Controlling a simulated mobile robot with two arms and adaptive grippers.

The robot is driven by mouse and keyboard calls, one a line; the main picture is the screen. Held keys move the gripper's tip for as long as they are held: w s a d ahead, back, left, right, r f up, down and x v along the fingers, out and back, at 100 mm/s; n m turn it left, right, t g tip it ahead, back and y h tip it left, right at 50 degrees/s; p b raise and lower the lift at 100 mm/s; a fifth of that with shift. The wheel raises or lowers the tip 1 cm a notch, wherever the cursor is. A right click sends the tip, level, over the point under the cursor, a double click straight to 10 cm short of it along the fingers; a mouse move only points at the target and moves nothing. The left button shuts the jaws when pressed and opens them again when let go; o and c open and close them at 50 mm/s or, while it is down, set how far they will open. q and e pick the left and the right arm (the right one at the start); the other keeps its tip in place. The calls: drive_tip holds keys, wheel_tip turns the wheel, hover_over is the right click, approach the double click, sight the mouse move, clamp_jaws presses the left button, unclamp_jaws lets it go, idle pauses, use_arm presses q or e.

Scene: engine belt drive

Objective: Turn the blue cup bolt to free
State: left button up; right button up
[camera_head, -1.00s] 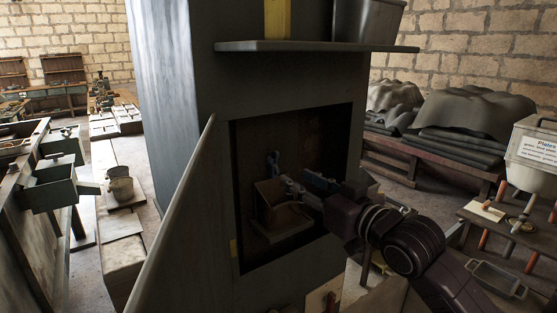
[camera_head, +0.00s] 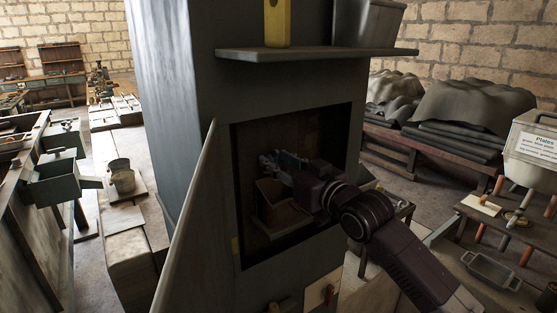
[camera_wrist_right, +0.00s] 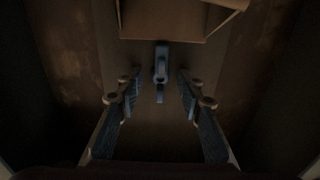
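The blue cup bolt (camera_wrist_right: 161,64) shows in the right wrist view as a small blue upright piece on the back of the dark cabinet recess. My right gripper (camera_wrist_right: 160,92) is open, with one finger on each side of the bolt's line. The fingertips are close to the bolt, and I see no contact. In the head view my right gripper (camera_head: 283,164) reaches into the recess and largely hides the bolt. My left gripper is not in view.
A brown open box (camera_head: 268,205) sits in the recess (camera_head: 290,135); its edge also shows in the wrist view (camera_wrist_right: 165,22). The opened door (camera_head: 190,230) stands at left. A shelf (camera_head: 320,53) with a yellow block (camera_head: 277,22) and a grey bin (camera_head: 365,22) is above.

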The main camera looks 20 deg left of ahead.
clamp_jaws()
drive_tip(key=shift+n, duration=0.3)
drive_tip(key=n, duration=0.2)
drive_tip(key=shift+n+b, duration=0.35)
drive_tip(key=shift+n, duration=0.05)
drive_tip(key=n, duration=0.2)
drive_tip(key=shift+n, duration=0.4)
drive_tip(key=n+p, duration=0.1)
drive_tip(key=n, duration=0.5)
drive_tip(key=shift+p, duration=0.3)
drive_tip(key=n, duration=0.3)
drive_tip(key=n+p, duration=0.1)
drive_tip(key=n, duration=0.1)
drive_tip(key=shift+s+a+f+n, duration=0.1)
drive_tip(key=shift+f+n, duration=0.05)
drive_tip(key=shift+n, duration=0.25)
